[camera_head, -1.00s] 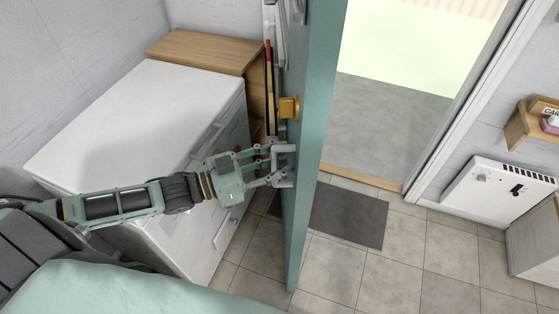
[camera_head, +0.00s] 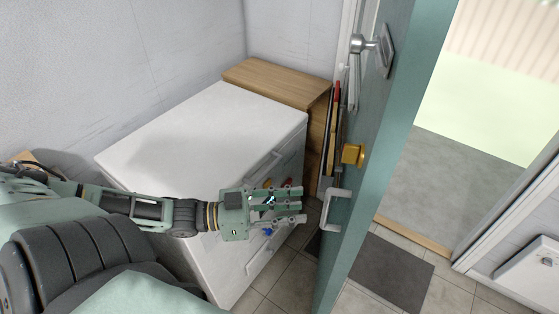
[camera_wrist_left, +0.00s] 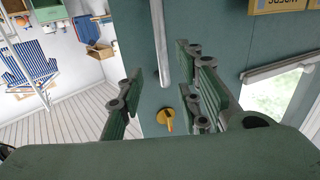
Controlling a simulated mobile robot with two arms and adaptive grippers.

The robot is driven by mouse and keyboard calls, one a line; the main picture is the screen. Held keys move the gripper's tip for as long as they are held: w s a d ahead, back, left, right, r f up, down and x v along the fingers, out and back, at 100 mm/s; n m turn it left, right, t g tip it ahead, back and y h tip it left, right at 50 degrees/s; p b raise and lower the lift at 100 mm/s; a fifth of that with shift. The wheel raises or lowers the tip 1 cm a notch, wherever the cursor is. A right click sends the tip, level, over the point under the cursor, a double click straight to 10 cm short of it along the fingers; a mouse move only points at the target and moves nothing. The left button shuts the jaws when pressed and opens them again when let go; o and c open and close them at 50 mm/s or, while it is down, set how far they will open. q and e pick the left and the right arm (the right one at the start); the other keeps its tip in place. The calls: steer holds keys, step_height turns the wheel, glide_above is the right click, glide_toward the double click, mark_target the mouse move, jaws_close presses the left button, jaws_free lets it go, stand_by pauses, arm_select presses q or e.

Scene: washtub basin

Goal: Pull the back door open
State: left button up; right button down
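The teal back door (camera_head: 382,115) stands open, its handle side facing my left arm. It carries a grey pull handle (camera_head: 333,209), a yellow latch (camera_head: 352,155) and a silver knob (camera_head: 366,44). My left gripper (camera_head: 297,206) is open and empty, just left of the pull handle and apart from it. In the left wrist view, the spread fingers (camera_wrist_left: 165,95) face the door (camera_wrist_left: 228,40). A grey bar (camera_wrist_left: 159,40) and the yellow latch (camera_wrist_left: 166,120) show between them. My right gripper is not in view.
A white drawer cabinet (camera_head: 205,125) and a wooden box (camera_head: 280,82) stand left of the door, beneath and behind my left arm. A dark mat (camera_head: 392,272) lies on the tiles beyond the door. The doorway shows clear floor (camera_head: 445,185).

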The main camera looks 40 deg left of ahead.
arm_select(q)
steer(key=shift+v, duration=1.35)
